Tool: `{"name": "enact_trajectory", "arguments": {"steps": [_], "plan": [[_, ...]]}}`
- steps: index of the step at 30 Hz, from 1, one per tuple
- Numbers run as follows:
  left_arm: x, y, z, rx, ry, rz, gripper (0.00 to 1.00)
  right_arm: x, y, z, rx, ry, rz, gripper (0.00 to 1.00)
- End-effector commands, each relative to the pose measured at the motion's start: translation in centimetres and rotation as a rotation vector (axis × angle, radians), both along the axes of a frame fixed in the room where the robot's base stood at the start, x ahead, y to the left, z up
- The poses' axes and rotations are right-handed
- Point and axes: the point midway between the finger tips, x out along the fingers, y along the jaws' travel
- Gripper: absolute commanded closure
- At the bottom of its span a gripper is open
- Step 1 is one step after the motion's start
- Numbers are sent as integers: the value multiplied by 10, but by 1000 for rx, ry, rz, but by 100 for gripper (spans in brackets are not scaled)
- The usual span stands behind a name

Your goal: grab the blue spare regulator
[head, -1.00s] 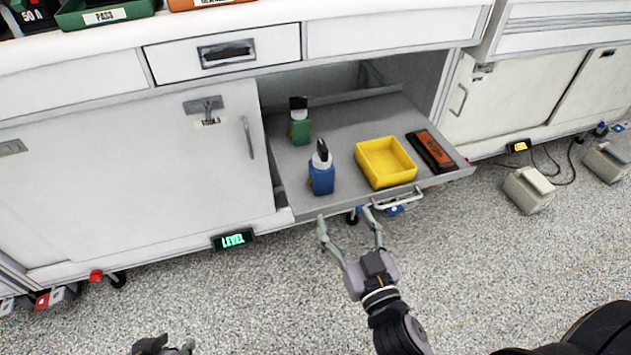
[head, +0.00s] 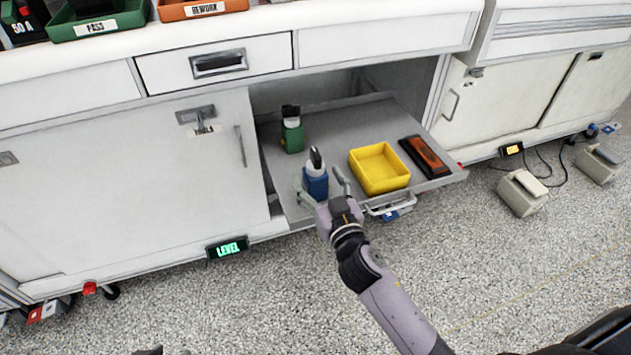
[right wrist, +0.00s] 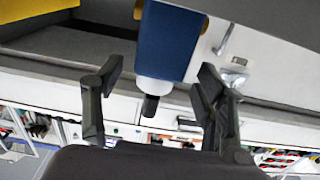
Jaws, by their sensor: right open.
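The blue spare regulator (head: 316,184) stands upright on the pulled-out shelf (head: 440,183), near its front edge, with a white collar and black top. My right gripper (head: 322,187) is open, with one finger on each side of the blue regulator's body. In the right wrist view, the blue body (right wrist: 168,42) appears upside down between the two spread fingers (right wrist: 160,72), with visible gaps on both sides. Only a sliver of my left gripper (head: 160,351) shows at the bottom edge of the head view.
A green regulator (head: 292,133) stands behind the blue one. A yellow bin (head: 379,168) and an orange-black box (head: 425,157) lie to the right. The shelf has a front handle (head: 390,207). A closed cabinet door (head: 130,180) is on the left.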

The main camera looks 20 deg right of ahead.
Motion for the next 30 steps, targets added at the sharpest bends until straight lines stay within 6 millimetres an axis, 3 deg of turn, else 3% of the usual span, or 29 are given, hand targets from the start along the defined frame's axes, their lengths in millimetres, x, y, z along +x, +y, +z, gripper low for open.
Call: {"name": "enact_trajectory", "arguments": {"steps": [6,15,30], "plan": [[12,-5,5,-13,-56,-8,67,27,-1,0,0,0,1,35],[14,-6,6,-16,-65,-9,67,30,-1,0,1,2,1,36],[13,-5,5,-14,-60,-6,67,30,-1,0,1,1,1,69]]}}
